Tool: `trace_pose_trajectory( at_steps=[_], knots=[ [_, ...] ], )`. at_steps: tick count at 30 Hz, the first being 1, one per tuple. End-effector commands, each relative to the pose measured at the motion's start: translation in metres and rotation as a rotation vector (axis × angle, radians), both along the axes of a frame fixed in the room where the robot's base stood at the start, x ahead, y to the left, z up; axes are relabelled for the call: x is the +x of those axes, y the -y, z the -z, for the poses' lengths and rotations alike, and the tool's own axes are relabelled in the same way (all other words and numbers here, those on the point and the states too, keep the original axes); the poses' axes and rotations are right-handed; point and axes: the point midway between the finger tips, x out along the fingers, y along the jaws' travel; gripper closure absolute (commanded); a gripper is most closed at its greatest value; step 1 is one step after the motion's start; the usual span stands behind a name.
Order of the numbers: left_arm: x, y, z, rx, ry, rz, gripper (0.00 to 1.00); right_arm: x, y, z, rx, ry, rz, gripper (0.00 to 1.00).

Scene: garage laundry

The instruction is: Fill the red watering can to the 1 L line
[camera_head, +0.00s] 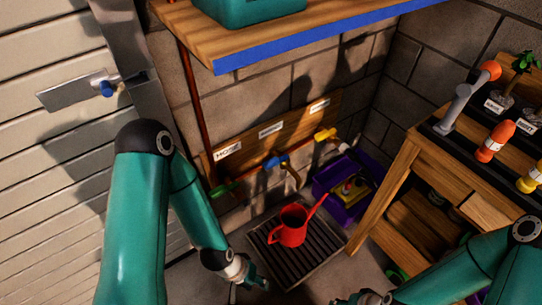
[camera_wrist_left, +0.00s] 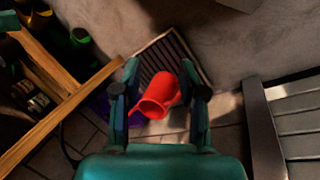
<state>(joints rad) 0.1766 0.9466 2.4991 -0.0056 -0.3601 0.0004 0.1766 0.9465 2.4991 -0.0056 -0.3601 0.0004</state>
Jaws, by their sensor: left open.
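The red watering can (camera_head: 292,226) stands on a dark slatted grate (camera_head: 262,240) on the floor, its long spout pointing up to the right. Three taps are on the wall board behind it: green (camera_head: 224,189), blue (camera_head: 275,161) and yellow (camera_head: 325,135). My left gripper (camera_head: 258,279) is in front and left of the can, low near the grate's front edge. In the left wrist view my left gripper (camera_wrist_left: 160,68) is open, with the can (camera_wrist_left: 158,97) showing between its fingers; I cannot tell any contact. My right gripper (camera_head: 362,298) is partly cut off at the bottom edge. The 1 L line is not visible.
A purple crate (camera_head: 332,211) holding a yellow item stands right of the grate. A wooden bench (camera_head: 412,150) with orange and yellow fittings is at the right. A blue-edged shelf (camera_head: 300,48) hangs above the taps. A metal door (camera_head: 50,130) is left.

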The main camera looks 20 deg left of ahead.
Motion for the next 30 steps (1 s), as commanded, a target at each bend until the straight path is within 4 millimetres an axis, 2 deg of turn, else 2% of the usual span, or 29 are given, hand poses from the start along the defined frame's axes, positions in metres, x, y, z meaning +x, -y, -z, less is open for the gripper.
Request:
trace_pose_trajectory(
  at_steps=[5,6,7,10,14,17,18,20,21,23,24,27,30],
  knots=[
    [0.000,0.000,0.000,0.000,-0.001,0.000,0.58,0.000,0.000,0.000,0.000,0.000,0.000,0.60],
    [0.000,0.000,0.000,0.000,0.000,0.000,0.52,0.000,0.000,0.000,0.000,0.000,0.000,0.60],
    [0.001,0.000,0.000,0.000,0.002,0.002,0.50,0.000,0.000,0.000,0.000,0.000,0.000,0.60],
    [0.013,-0.002,0.002,0.002,0.019,0.018,0.50,0.000,0.000,0.004,0.000,0.000,0.000,0.60],
    [0.058,-0.002,0.004,0.012,0.077,0.090,0.50,0.000,0.000,0.014,0.000,0.000,0.000,0.60],
    [0.116,-0.013,-0.004,0.030,0.151,0.186,0.50,0.000,0.000,0.026,0.000,0.000,0.000,0.60],
    [0.142,-0.019,-0.013,0.040,0.185,0.233,0.50,0.000,0.000,0.031,0.000,0.000,0.000,0.60],
    [0.181,-0.030,-0.031,0.065,0.235,0.309,0.50,0.000,0.000,0.040,0.000,0.000,0.000,0.60],
    [0.205,-0.038,-0.048,0.081,0.269,0.360,0.50,0.000,0.000,0.045,0.000,0.000,0.000,0.60],
    [0.238,-0.051,-0.077,0.107,0.317,0.437,0.50,0.000,0.000,0.053,0.000,0.000,0.000,0.60],
    [0.256,-0.059,-0.099,0.125,0.345,0.486,0.50,0.000,0.000,0.058,0.000,0.000,0.000,0.60],
    [0.287,-0.080,-0.155,0.171,0.405,0.592,0.50,0.000,0.000,0.068,0.000,0.000,0.000,0.60],
    [0.301,-0.096,-0.204,0.208,0.446,0.672,0.50,0.000,0.000,0.076,0.000,0.000,0.000,0.60]
  ],
)
